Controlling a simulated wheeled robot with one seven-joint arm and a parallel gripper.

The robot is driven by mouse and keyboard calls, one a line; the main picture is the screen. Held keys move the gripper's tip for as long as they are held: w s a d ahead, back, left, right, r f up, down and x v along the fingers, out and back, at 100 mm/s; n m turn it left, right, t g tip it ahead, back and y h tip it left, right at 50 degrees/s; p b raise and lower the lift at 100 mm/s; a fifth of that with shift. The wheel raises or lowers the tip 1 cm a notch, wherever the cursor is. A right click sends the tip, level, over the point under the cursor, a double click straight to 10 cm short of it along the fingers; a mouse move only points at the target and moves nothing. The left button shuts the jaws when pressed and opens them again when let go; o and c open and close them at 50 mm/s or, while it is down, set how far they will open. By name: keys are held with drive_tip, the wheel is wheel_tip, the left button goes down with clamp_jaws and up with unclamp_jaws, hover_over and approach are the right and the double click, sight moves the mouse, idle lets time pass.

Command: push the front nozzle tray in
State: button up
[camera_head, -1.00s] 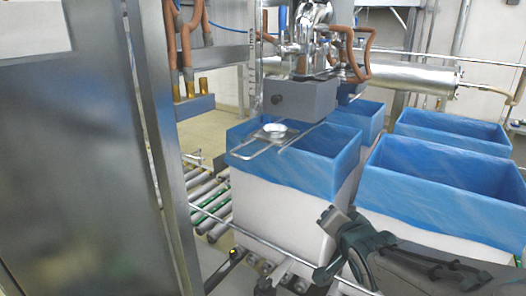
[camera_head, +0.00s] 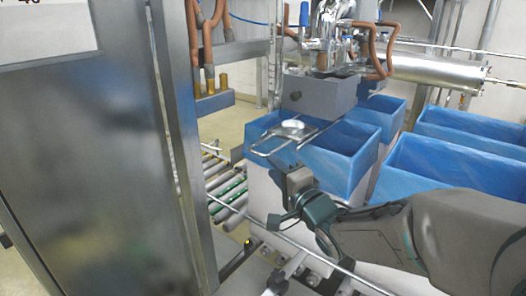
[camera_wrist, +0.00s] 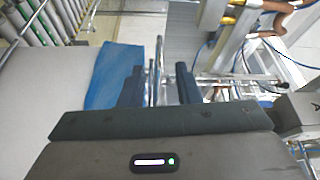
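The front nozzle tray (camera_head: 292,130) is a small metal dish on a wire frame. In the head view it sticks out from under the grey nozzle block (camera_head: 318,94), over the near edge of a blue-lined box (camera_head: 330,160). My gripper (camera_head: 288,182) is just below the tray's outer end, in front of the box; whether it touches the frame cannot be told. In the wrist view my gripper (camera_wrist: 160,82) has its two dark fingers apart. A thin shiny metal bar (camera_wrist: 158,68) shows between or beyond them; I cannot tell whether it is the tray's frame.
More blue-lined boxes (camera_head: 450,160) stand to the right, partly behind my arm. A steel cabinet panel (camera_head: 90,170) fills the left. A roller conveyor (camera_head: 225,190) and a thin guide rail (camera_head: 265,228) run beside the box. Orange hoses (camera_head: 213,45) hang above.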

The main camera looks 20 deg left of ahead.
sight(259, 153)
drive_tip(key=p+x, duration=0.1)
drive_tip(key=x, duration=0.7)
drive_tip(key=shift+a, duration=0.1)
clamp_jaws()
drive_tip(key=shift+w, duration=0.1)
